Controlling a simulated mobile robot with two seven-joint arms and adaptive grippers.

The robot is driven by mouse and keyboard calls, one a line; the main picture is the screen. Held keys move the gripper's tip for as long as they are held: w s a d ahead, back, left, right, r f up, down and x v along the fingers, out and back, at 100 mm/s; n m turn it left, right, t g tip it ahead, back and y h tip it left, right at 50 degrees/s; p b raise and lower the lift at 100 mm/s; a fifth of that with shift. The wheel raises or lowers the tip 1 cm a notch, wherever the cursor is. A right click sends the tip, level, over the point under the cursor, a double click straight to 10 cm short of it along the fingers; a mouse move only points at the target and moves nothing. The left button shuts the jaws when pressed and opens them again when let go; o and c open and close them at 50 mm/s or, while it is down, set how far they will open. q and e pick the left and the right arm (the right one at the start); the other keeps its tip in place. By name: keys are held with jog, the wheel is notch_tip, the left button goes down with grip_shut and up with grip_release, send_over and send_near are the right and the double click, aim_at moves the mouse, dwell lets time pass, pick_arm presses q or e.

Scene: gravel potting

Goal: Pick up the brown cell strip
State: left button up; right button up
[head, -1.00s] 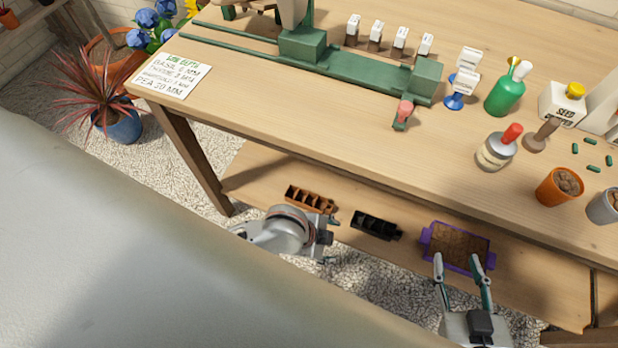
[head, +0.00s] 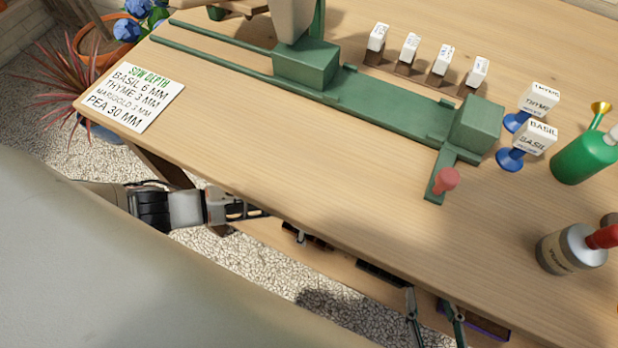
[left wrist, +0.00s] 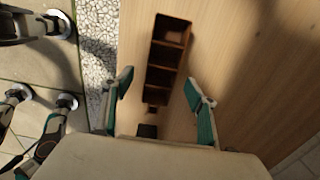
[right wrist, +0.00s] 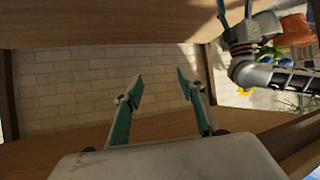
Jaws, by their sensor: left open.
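The brown cell strip (left wrist: 166,58) lies on the lower shelf, lengthwise in the left wrist view, its open cells facing up. My left gripper (left wrist: 159,82) is open, with one finger on each side of the strip and a gap on both sides. In the head view the table edge hides most of the strip (head: 320,243) and part of my left gripper (head: 270,214). My right gripper (head: 430,298) is open and empty by the table's front edge; its two parted fingers also show in the right wrist view (right wrist: 160,77).
A black cell strip (head: 381,273) lies on the shelf to the right of the brown one. A purple tray (head: 488,325) is partly hidden beyond it. The tabletop (head: 330,170) overhangs the shelf (left wrist: 240,60).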

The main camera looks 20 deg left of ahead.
pick_arm(q)
jog(key=f, duration=0.1)
jog(key=f+b, duration=0.2)
jog(key=f, duration=0.1)
jog(key=shift+s+d+f, duration=0.1)
jog(key=shift+s+d, duration=0.05)
jog(key=shift+s, duration=0.15)
jog(key=shift+w+f+b, duration=0.1)
jog(key=shift+f+b, duration=0.25)
jog(key=shift+w+f, duration=0.1)
jog(key=shift+w+r, duration=0.2)
jog(key=shift+w, duration=0.05)
pick_arm(e)
jog(key=shift+w+a+r+m+t+y, duration=0.2)
jog(key=shift+w+a+r, duration=0.1)
jog(key=shift+a+r, duration=0.25)
jog(key=shift+w+a+r+m+t+y, duration=0.1)
jog(key=shift+w+a+r+m, duration=0.1)
jog(key=shift+w+a+r, duration=0.3)
pick_arm(q)
jog(key=c, duration=1.3)
pick_arm(e)
jog(key=shift+s+a+f, duration=0.1)
jog(key=shift+s+f, duration=0.05)
jog(key=shift+s, duration=0.1)
